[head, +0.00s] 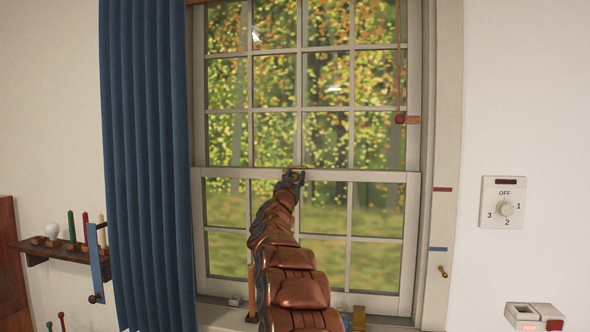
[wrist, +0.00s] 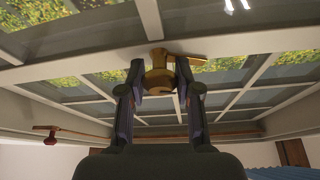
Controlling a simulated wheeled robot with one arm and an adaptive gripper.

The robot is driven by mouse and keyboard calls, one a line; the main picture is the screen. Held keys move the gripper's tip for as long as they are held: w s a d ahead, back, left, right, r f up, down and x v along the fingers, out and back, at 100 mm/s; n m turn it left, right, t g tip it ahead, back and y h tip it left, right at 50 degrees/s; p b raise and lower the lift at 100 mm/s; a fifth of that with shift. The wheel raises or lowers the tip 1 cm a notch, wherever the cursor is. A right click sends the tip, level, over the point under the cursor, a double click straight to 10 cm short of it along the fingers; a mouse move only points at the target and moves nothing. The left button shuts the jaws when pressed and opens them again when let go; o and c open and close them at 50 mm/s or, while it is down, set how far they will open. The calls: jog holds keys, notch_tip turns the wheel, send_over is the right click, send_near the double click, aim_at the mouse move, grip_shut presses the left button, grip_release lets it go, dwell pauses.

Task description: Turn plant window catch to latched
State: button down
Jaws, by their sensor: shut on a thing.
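The plant window (head: 305,170) is a white sash window with many panes, and its two sashes meet at a middle rail. The brass window catch (wrist: 158,75) sits at that rail, with a round knob and a flat lever reaching to the right in the wrist view. In the head view only a small bit of the catch (head: 297,167) shows above my gripper. My gripper (head: 292,177) is at the middle of the rail. In the wrist view my gripper (wrist: 160,80) has its two fingers shut on the catch's knob, one on each side.
A blue curtain (head: 145,165) hangs at the left of the window. A cord with a red knob (head: 400,119) hangs at the upper right. A wall dial (head: 505,207) is on the right wall. A small shelf (head: 45,250) with pegs is at the left.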

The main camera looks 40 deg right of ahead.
jog(key=m+g+p, duration=0.1)
jog(key=m+p, duration=0.1)
jog(key=m+g+p, duration=0.1)
jog(key=m+p, duration=0.1)
jog(key=m, duration=0.1)
jog(key=shift+w+a+r+g+h, duration=0.2)
jog(key=shift+g+h, duration=0.1)
jog(key=shift+h, duration=0.1)
jog(key=m+g+p, duration=0.1)
jog(key=m+p, duration=0.1)
jog(key=m+g+p, duration=0.1)
jog(key=m, duration=0.2)
jog(key=shift+s+d+r+p, duration=0.1)
jog(key=shift+p, duration=0.3)
jog(key=m+g+p, duration=0.1)
jog(key=m+p, duration=0.1)
jog(key=m+g+y+p, duration=0.1)
jog(key=m+p, duration=0.2)
jog(key=shift+m, duration=0.3)
jog(key=shift+s+d+f+m+g+p, duration=0.1)
jog(key=shift+f+m+g+p, duration=0.2)
jog(key=shift+m+p, duration=0.3)
jog(key=c, duration=0.8)
grip_release()
jog(key=shift+v, duration=5.95)
